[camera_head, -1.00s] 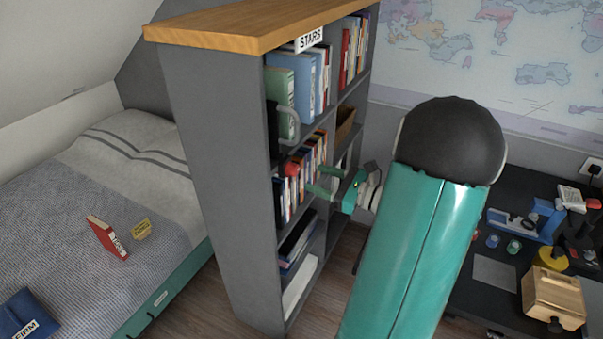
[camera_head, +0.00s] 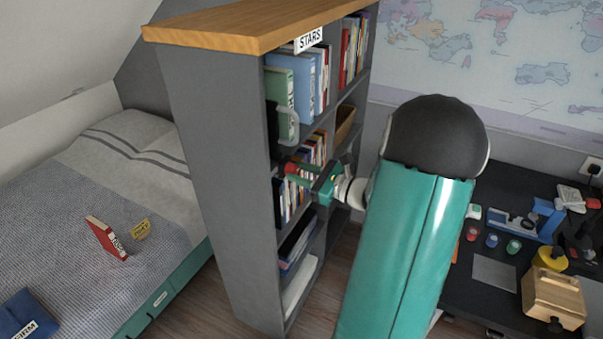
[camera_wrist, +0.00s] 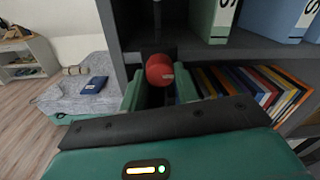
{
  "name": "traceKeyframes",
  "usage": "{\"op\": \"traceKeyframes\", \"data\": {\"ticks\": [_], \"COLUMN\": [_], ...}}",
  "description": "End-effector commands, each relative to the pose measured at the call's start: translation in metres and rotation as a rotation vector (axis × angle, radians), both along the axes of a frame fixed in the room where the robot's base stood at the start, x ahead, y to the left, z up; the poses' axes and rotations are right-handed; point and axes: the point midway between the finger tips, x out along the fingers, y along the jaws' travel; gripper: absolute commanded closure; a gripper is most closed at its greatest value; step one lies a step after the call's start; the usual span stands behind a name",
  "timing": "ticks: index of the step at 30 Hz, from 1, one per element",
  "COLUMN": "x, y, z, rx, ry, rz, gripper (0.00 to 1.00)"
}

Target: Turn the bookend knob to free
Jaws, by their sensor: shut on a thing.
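The red bookend knob (camera_wrist: 160,70) sits between the two green fingers of my gripper (camera_wrist: 160,92) in the wrist view. In the head view the red knob (camera_head: 291,168) shows at the near end of the middle bookshelf row, with my gripper (camera_head: 298,176) at it. The gripper is shut on the knob. A dark upright part (camera_wrist: 157,25) rises above the knob. My fingers and gripper body hide the lower side of the knob. Any free or locked marking cannot be read.
The grey bookcase (camera_head: 215,180) has a wooden top and several books beside and above the gripper. A bed (camera_head: 90,230) lies to the left with a red book (camera_head: 106,238) on it. A dark desk (camera_head: 490,275) with small objects stands to the right.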

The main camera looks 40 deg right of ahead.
Motion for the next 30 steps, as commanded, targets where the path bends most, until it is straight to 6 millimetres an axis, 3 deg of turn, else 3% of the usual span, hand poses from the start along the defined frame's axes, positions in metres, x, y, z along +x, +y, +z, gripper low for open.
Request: {"op": "traceKeyframes", "data": {"ticks": [14,30], "x": [-0.0001,0.0000], "y": [0.0002,-0.0002], "z": [-0.0001,-0.0006], "rx": [-0.124,-0.577], "ry": [-0.045,-0.206], "rz": [0.001,0.000], "gripper": [0.91,0.91]}}
